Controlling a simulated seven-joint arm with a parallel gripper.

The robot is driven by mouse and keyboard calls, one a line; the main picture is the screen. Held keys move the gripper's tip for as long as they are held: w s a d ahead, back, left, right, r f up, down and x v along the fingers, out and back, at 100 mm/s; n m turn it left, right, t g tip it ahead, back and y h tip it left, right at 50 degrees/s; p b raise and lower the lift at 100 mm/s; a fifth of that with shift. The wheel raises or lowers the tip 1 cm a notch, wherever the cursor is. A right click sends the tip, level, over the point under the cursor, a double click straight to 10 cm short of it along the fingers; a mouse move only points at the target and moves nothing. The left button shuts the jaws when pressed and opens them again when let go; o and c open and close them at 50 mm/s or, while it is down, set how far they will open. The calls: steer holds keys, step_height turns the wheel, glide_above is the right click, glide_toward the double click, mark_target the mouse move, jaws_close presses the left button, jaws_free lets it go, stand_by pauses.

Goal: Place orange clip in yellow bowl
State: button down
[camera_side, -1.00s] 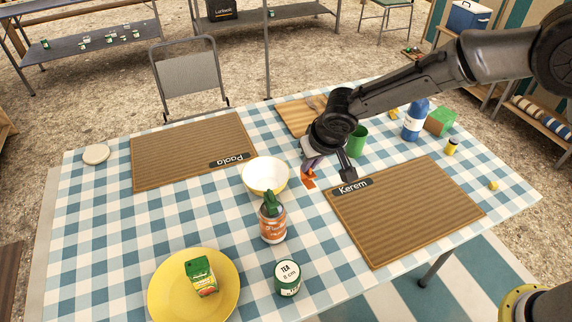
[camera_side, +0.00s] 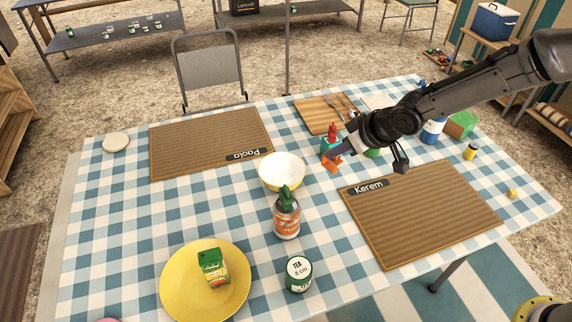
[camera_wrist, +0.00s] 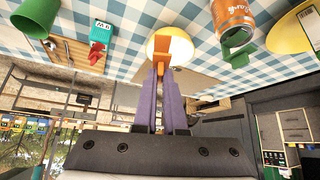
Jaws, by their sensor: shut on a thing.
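The orange clip (camera_side: 332,164) is held between the purple fingers of my gripper (camera_side: 329,155), above the checked tablecloth and to the right of the bowl. In the wrist view the clip (camera_wrist: 172,45) sticks out past the fingertips of my gripper (camera_wrist: 168,72), which is shut on it. The yellow bowl (camera_side: 282,179), white inside, stands upright and looks empty in the side view. In the wrist view the bowl (camera_wrist: 153,45) lies behind the clip and is partly covered by it.
A teal item with a red top (camera_side: 331,135) stands behind my gripper. Placemats (camera_side: 215,150) lie on both sides. A yellow plate (camera_side: 180,290) holds a small carton (camera_side: 212,266).

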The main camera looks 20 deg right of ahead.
steer(key=shift+w+a+r+x, duration=0.25)
steer(key=shift+w+r+x, duration=0.15)
steer(key=shift+x, duration=2.65)
steer(key=shift+w+a+r+x, duration=0.3)
steer(key=shift+w+x, duration=0.15)
steer(key=shift+x, duration=2.55)
steer(key=shift+w+a+r+x, duration=0.15)
steer(key=shift+w+r+x, duration=0.25)
steer(key=shift+x, duration=2.65)
steer(key=shift+f, duration=0.45)
steer(key=c, duration=1)
jaws_free()
steer(key=shift+f, duration=0.1)
steer(key=shift+r, duration=0.55)
steer(key=v, duration=1.2)
